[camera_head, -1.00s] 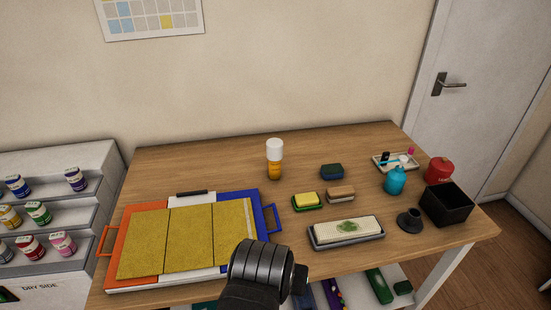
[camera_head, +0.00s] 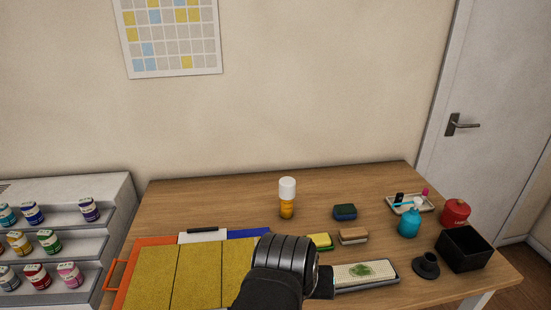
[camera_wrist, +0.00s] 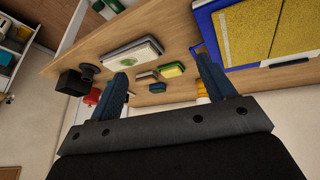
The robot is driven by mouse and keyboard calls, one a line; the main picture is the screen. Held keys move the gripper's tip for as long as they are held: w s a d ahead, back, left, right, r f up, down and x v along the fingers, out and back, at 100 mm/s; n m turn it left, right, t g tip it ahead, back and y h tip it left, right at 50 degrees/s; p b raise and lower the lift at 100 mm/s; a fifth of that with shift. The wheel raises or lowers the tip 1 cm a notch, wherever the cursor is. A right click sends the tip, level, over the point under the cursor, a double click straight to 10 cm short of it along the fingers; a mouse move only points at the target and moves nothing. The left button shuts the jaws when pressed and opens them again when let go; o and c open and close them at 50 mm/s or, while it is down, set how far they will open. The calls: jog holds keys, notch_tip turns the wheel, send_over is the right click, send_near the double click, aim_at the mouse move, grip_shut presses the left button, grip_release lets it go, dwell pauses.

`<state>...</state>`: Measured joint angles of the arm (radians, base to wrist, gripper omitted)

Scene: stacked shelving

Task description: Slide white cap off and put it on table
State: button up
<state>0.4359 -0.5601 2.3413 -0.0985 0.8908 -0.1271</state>
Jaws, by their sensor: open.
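An amber bottle (camera_head: 287,211) stands upright on the wooden table near its back edge. Its white cap (camera_head: 287,188) is on top. In the wrist view, a sliver of the amber bottle (camera_wrist: 202,90) shows beside the right finger, which hides most of it. My gripper (camera_wrist: 162,64) is open and empty, its two dark blue fingers spread wide above the table. In the head view, my dark wrist covers the table's front middle and my fingers are hidden. The bottle stands beyond my wrist, apart from it.
The wooden table (camera_head: 240,192) is bare around the bottle. Yellow panels (camera_head: 200,275) lie at left. A blue-green block (camera_head: 345,212), sponges (camera_head: 353,236), a dish (camera_head: 366,274), a teal bottle (camera_head: 409,224), a red container (camera_head: 455,211) and a black box (camera_head: 465,247) stand right.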

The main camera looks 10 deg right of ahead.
jog(key=w+d+r+n+g+h, duration=0.15)
jog(key=w+d+r+n, duration=0.25)
jog(key=w+d+r, duration=0.4)
jog(key=n+g, duration=0.1)
jog(key=n, duration=2.1)
send_over(287, 181)
jog(key=s+a, duration=0.2)
jog(key=a, duration=0.3)
jog(key=shift+m+y, duration=0.25)
jog(key=shift+m, duration=0.05)
jog(key=x, duration=1.7)
jog(key=shift+c, duration=0.3)
jog(key=c, duration=1)
